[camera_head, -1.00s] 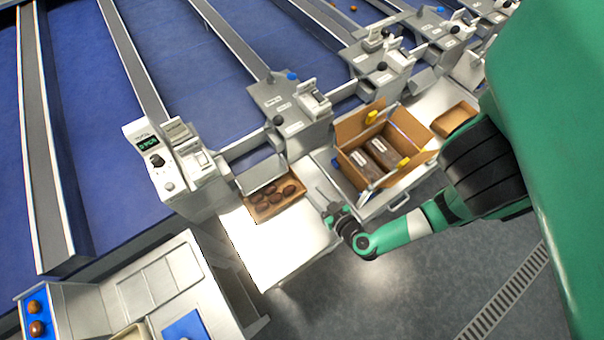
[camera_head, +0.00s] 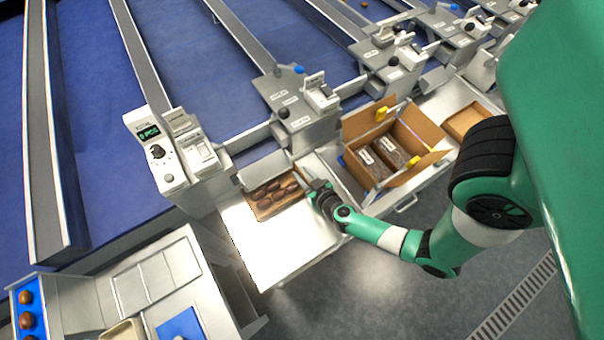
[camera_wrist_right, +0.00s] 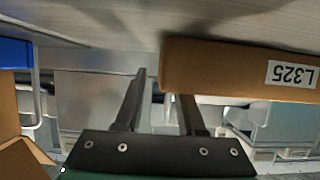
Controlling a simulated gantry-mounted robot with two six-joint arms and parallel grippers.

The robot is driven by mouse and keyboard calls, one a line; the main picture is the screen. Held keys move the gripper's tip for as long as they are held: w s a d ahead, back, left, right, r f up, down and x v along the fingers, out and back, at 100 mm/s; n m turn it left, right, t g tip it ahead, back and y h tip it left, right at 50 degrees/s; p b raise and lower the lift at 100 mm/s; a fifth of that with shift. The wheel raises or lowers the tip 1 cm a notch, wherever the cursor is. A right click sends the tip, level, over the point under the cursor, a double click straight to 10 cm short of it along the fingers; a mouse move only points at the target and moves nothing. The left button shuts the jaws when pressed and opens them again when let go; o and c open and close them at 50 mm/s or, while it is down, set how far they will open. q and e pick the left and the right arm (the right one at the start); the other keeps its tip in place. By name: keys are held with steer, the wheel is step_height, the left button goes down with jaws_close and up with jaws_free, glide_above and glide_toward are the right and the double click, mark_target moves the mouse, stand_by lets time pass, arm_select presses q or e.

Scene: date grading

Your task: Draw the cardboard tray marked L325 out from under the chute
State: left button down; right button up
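The cardboard tray (camera_head: 282,208) holds several brown dates and sits on a pale shelf below the metal chute (camera_head: 263,169). In the right wrist view the tray wall (camera_wrist_right: 215,68) fills the upper right, with the label L325 (camera_wrist_right: 292,74) upside down. My right gripper (camera_head: 308,185) is at the tray's right end. In the wrist view its fingers (camera_wrist_right: 163,103) are apart. The tray's end lies between them across the picture and covers the right finger's tip; I cannot tell whether they touch it. My left gripper is not in view.
An open cardboard box (camera_head: 409,148) with dark packs stands right of my right gripper. Another brown tray (camera_head: 466,122) lies beyond it. A counter unit (camera_head: 162,152) with a green display stands left of the tray. The pale shelf (camera_head: 275,248) is bare in front of the tray.

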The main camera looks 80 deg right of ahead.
steer(key=shift+w+d+f, duration=0.15)
steer(key=shift+w+d, duration=0.1)
steer(key=shift+d, duration=0.1)
jaws_close()
stand_by(1.3)
